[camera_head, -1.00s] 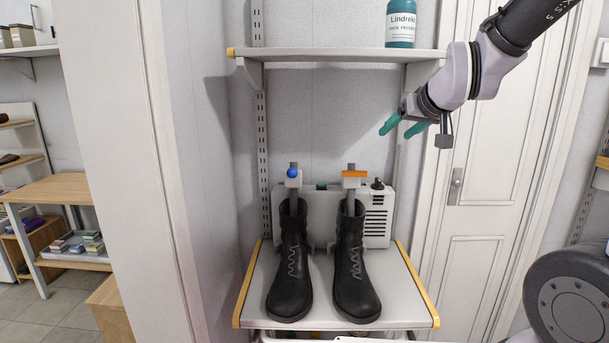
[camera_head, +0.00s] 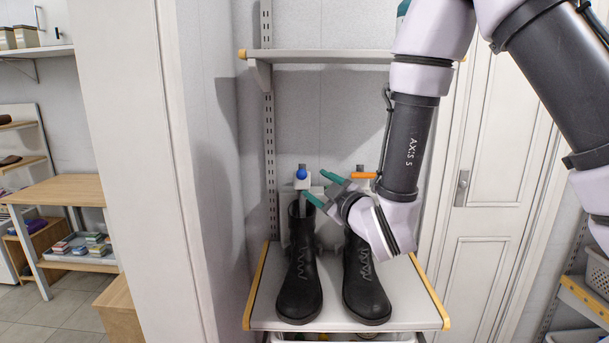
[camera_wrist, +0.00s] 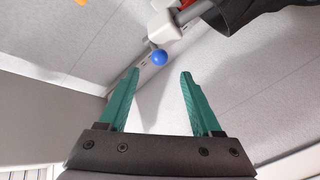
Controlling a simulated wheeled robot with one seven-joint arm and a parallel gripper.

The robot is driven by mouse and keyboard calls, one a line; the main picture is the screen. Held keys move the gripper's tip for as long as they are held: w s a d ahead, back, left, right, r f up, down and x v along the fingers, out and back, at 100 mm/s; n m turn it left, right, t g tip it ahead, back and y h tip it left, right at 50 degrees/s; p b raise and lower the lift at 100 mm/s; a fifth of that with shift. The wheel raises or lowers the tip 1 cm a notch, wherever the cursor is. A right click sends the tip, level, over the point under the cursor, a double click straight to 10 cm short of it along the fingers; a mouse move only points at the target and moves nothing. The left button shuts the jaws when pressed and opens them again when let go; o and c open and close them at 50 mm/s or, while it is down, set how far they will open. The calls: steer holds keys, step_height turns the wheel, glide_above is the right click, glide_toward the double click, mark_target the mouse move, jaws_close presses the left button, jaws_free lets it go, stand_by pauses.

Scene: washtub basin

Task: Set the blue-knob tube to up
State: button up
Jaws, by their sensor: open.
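The blue knob (camera_head: 302,173) sits on a white block on the left grey tube, which goes down into the left black boot (camera_head: 300,275). My gripper (camera_head: 317,187) is open, with teal fingers pointing left, just right of the blue knob. In the wrist view the blue knob (camera_wrist: 159,57) shows beyond the open fingertips (camera_wrist: 158,72), between them and apart from them. Nothing is between the fingers. The orange knob (camera_head: 364,175) is on the right tube, over the right boot (camera_head: 365,280), partly hidden by my arm.
The boots stand on a lower shelf (camera_head: 262,310) with yellow edges. An upper shelf (camera_head: 320,57) runs above the tubes. A wall panel stands close on the left, and a white door (camera_head: 485,190) is at the right. My arm hides most of the dryer body.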

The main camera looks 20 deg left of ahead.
mark_target(304, 175)
steer(key=x, duration=0.9)
steer(key=shift+w+a, duration=0.15)
steer(key=shift+w, duration=0.05)
jaws_close()
stand_by(1.1)
